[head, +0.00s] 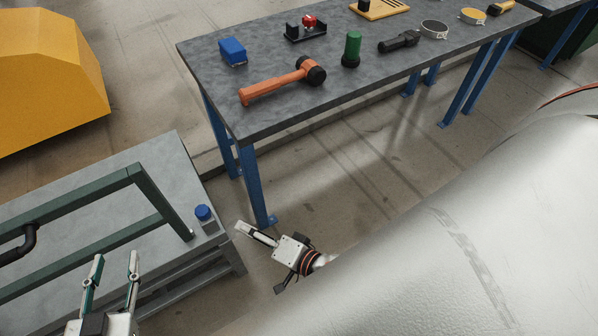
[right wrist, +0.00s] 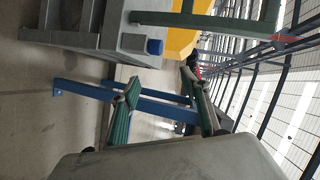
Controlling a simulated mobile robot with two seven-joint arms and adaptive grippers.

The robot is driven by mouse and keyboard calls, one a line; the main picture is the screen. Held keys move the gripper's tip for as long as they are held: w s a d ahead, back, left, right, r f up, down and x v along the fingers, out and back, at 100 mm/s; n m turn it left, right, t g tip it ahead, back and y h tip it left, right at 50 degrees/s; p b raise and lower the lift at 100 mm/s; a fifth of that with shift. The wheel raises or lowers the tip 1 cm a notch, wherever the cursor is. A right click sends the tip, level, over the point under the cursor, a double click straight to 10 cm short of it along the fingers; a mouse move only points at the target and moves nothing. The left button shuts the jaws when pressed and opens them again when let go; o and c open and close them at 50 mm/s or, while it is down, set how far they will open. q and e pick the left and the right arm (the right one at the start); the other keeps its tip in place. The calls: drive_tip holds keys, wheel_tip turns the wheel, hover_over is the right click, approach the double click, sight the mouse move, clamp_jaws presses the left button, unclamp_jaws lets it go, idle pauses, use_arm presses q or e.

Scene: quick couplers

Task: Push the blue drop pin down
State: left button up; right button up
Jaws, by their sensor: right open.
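The blue drop pin (head: 204,212) is a round blue cap on a small grey block at the right corner of the grey bench. It also shows in the right wrist view (right wrist: 154,46), beyond the fingertips and clear of them. My right gripper (head: 239,228) is just right of the pin, seen side-on, with a gap between them. In the right wrist view its two teal-padded fingers (right wrist: 160,80) are spread with nothing between them. My left gripper (head: 115,258) is at the lower left, its two fingers apart and empty, in front of the green frame.
A green tube frame (head: 152,200) stands on the grey bench (head: 165,160), just left of the pin. A workbench with blue legs (head: 252,185) stands behind, holding an orange mallet (head: 275,85), a blue box (head: 232,51) and a green cylinder (head: 352,48). Open floor lies between the benches.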

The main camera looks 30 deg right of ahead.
use_arm(q)
drive_tip(key=shift+t, duration=0.3)
drive_tip(key=r+p, duration=0.1)
drive_tip(key=r, duration=0.1)
drive_tip(key=r+p, duration=0.1)
drive_tip(key=r, duration=0.1)
drive_tip(key=r+p, duration=0.1)
drive_tip(key=shift+w+r, duration=0.4)
use_arm(e)
drive_tip(key=s+d+n+g+h, duration=0.2)
drive_tip(key=s+d+n, duration=0.6)
drive_tip(key=n, duration=0.3)
drive_tip(key=shift+d+f+n+h, duration=0.3)
drive_tip(key=shift+n+h, duration=0.1)
use_arm(q)
drive_tip(key=shift+f, duration=0.1)
drive_tip(key=s+a+f+g, duration=0.1)
drive_tip(key=s+f, duration=0.4)
drive_tip(key=f, duration=0.6)
drive_tip(key=s+a+f+n+g+y, duration=0.1)
drive_tip(key=s+f+g, duration=0.2)
drive_tip(key=f, duration=0.8)
drive_tip(key=shift+s+f+g+p, duration=0.3)
drive_tip(key=shift+s+p, duration=0.15)
drive_tip(key=shift+s, duration=0.6)
use_arm(e)
drive_tip(key=shift+s+d+n+g+h, duration=0.4)
drive_tip(key=shift+s+d+n, duration=0.4)
drive_tip(key=shift+d+n, duration=0.35)
drive_tip(key=shift+a, duration=0.1)
